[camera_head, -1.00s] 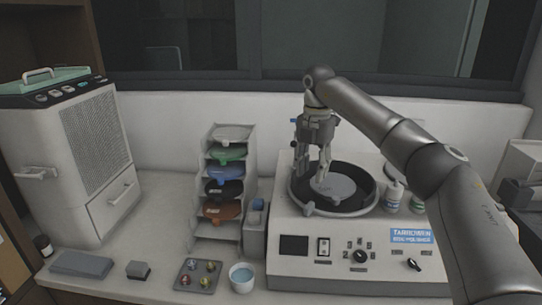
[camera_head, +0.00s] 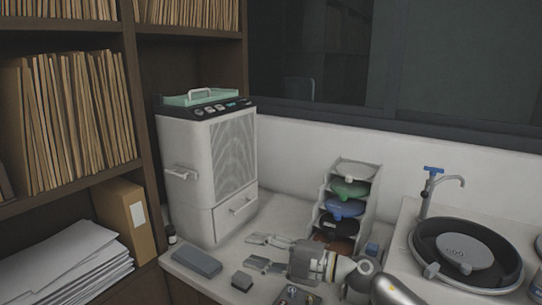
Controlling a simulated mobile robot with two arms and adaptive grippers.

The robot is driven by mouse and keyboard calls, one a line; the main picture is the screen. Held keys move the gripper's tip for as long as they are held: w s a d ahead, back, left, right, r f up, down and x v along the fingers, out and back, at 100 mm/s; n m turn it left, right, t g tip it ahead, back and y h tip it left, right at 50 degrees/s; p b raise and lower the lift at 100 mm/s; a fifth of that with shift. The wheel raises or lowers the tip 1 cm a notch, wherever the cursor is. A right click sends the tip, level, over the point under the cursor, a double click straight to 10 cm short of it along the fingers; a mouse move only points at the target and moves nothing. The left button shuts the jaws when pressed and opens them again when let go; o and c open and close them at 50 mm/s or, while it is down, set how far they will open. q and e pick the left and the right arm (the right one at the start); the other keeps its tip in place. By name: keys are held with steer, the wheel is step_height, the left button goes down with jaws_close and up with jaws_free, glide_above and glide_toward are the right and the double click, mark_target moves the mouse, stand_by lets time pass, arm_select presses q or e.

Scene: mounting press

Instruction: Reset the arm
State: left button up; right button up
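My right gripper (camera_head: 257,251) is low over the front of the bench, with its fingers pointing left. Its two fingers are spread apart and nothing shows between them. The wrist and forearm come in from the bottom right. The gripper is just right of a grey flat block (camera_head: 197,261) and above a small dark block (camera_head: 242,281). It hides part of the bench and the front of the disc rack. My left gripper is not in view.
A white cabinet machine (camera_head: 207,180) stands behind, left of the gripper. A rack of coloured discs (camera_head: 345,200) is behind the wrist. The polisher (camera_head: 465,250) with a tap (camera_head: 431,185) is at right. Shelves of folders (camera_head: 70,120) and stacked paper (camera_head: 65,268) fill the left.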

steer(key=d+m+t+h, duration=0.65)
steer(key=m+t, duration=0.55)
steer(key=m, duration=0.2)
steer(key=s+d+f+m+g+h, duration=0.2)
steer(key=s+d+f+m+h, duration=0.25)
steer(key=d+f, duration=0.2)
steer(key=s+d+f+m+g+h, duration=0.2)
steer(key=s+d+f+m+h, duration=0.3)
steer(key=f, duration=0.3)
steer(key=s+d+f+m+g, duration=0.1)
steer(key=s+d+f+g, duration=0.35)
steer(key=s, duration=0.75)
steer(key=s+d+f+m+g, duration=0.1)
steer(key=s+f+m+g, duration=0.1)
steer(key=s+f+g, duration=0.75)
steer(key=s+f+t+b, duration=0.1)
steer(key=s+f, duration=0.1)
steer(key=f, duration=1.1)
steer(key=s+f+t, duration=0.1)
steer(key=s+f, duration=0.2)
steer(key=f, duration=1)
steer(key=s+d+f+g+b, duration=0.1)
steer(key=s+d+f, duration=0.1)
steer(key=s+f, duration=1.4)
steer(key=shift+s+d+f+n+h, duration=0.3)
steer(key=shift+f+n+h, duration=0.1)
steer(key=shift+f+n, duration=0.1)
